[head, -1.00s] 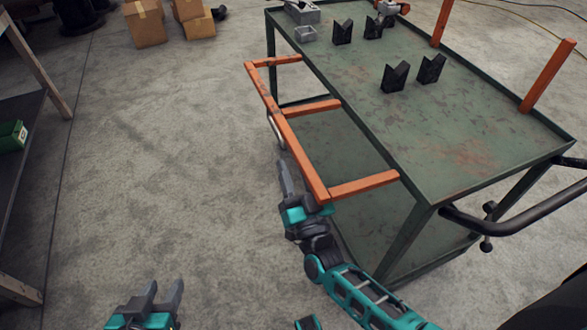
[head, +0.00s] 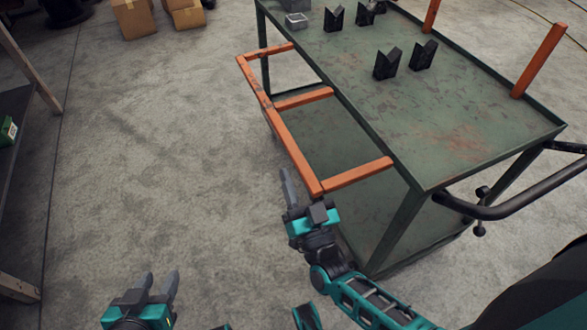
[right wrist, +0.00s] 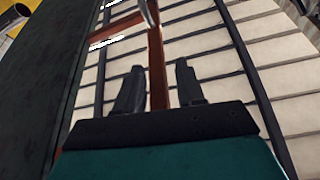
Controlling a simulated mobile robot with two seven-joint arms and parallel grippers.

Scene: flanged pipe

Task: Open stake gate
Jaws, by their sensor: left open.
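The orange stake gate (head: 283,130) is a ladder-like frame along the left long side of the green cart (head: 440,100). It stands out from the cart's side, its long rail apart from the tabletop edge. My right gripper (head: 303,198) is at the gate's near corner, below the rail in the picture. In the right wrist view my right gripper (right wrist: 158,85) has its fingers apart, and an orange bar (right wrist: 157,65) shows between them; whether it lies within the jaws I cannot tell. A metal piece (right wrist: 148,12) shows above. My left gripper (head: 157,284) is open and empty over the floor.
Black V-blocks (head: 387,63) and a small grey box (head: 296,21) stand on the cart. Orange posts (head: 540,60) rise on its far side. A black push handle (head: 500,207) sticks out at the near end.

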